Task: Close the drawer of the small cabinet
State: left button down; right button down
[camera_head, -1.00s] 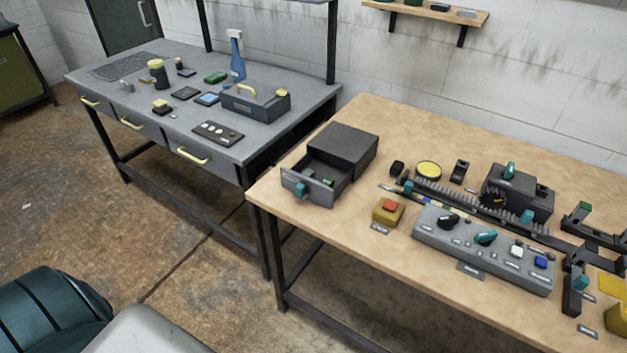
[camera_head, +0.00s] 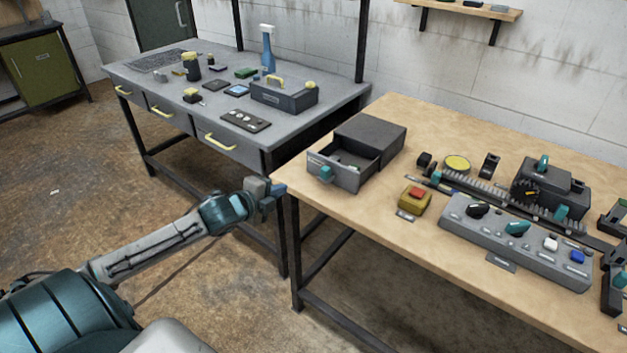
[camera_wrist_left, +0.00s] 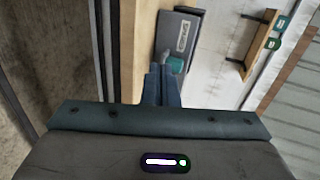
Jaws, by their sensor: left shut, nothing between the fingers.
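The small dark grey cabinet (camera_head: 372,134) stands at the left end of the wooden table. My right gripper is not in view.
On the wooden table (camera_head: 300,172), a red button on a yellow box (camera_head: 414,200) sits right of the drawer, with a grey control panel (camera_head: 513,238) beyond. A grey workbench (camera_head: 345,92) stands behind left. The floor between is clear.

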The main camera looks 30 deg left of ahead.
pick_arm(q)
jog(key=shift+m, duration=0.3)
jog(key=x, duration=0.4)
jog(key=d+r+p+x, duration=0.1)
jog(key=x, duration=0.3)
jog(key=r+x, duration=0.1)
jog(key=x, duration=0.4)
jog(key=shift+w+d+r+p, duration=0.2)
jog(key=shift+w+d+p, duration=0.1)
jog(key=shift+w, duration=0.15)
